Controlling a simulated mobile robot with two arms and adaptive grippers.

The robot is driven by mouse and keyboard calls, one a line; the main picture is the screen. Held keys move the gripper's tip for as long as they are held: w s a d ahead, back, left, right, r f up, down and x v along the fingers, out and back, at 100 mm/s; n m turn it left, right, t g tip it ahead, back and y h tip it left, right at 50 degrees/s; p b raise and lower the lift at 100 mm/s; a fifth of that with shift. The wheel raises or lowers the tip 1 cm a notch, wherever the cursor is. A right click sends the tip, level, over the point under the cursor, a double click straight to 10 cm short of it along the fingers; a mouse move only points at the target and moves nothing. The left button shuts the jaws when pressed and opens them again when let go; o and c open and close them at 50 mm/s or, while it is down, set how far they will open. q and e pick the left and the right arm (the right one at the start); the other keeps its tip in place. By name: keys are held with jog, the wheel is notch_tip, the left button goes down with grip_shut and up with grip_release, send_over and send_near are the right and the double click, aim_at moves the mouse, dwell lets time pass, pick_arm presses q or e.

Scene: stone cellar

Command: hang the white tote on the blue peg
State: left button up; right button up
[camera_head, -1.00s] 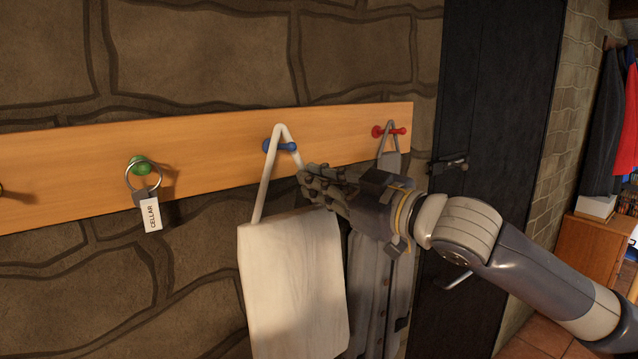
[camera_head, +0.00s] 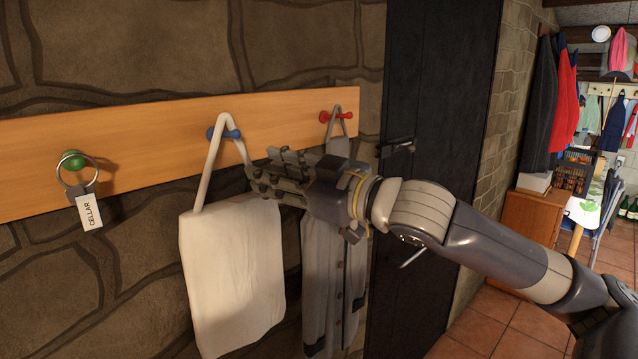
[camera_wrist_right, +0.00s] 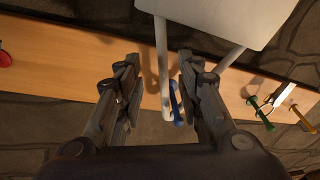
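The white tote (camera_head: 232,270) hangs on the wall below the blue peg (camera_head: 224,133). Its strap loop rises to a point just above the peg and appears looped over it. My right gripper (camera_head: 262,172) is just right of the strap, in front of the tote's top edge. In the right wrist view my gripper (camera_wrist_right: 156,80) is open, its fingers apart. The strap end and the blue peg (camera_wrist_right: 176,104) show between them, with the tote (camera_wrist_right: 225,15) at the top of that view. My left gripper is not in view.
A grey garment (camera_head: 330,240) hangs from the red peg (camera_head: 338,117), close behind my right gripper. A dark door (camera_head: 430,190) stands to the right.

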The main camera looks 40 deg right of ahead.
jog(key=shift+v, duration=5.35)
notch_tip(320, 180, down, 33)
jog(key=d+m+g+h, duration=0.1)
jog(key=m+g+h, duration=0.4)
jog(key=g, duration=0.2)
jog(key=s+a+f+m+g, duration=0.1)
jog(key=s+a+f+g, duration=0.2)
jog(key=s+a+f, duration=0.5)
jog(key=s+a+f+g, duration=0.4)
jog(key=s+f, duration=0.5)
jog(key=f, duration=0.2)
notch_tip(320, 180, down, 28)
jog(key=s+g+b, duration=0.1)
jog(key=b, duration=0.2)
jog(key=s+d+f+b, duration=0.1)
jog(key=s+f, duration=0.7)
jog(key=f, duration=0.1)
jog(key=s+d+f+g+h+b, duration=0.1)
jog(key=s+d+f, duration=0.1)
jog(key=s+f, duration=0.7)
jog(key=shift+s+d+f, duration=0.25)
jog(key=shift+f, duration=0.55)
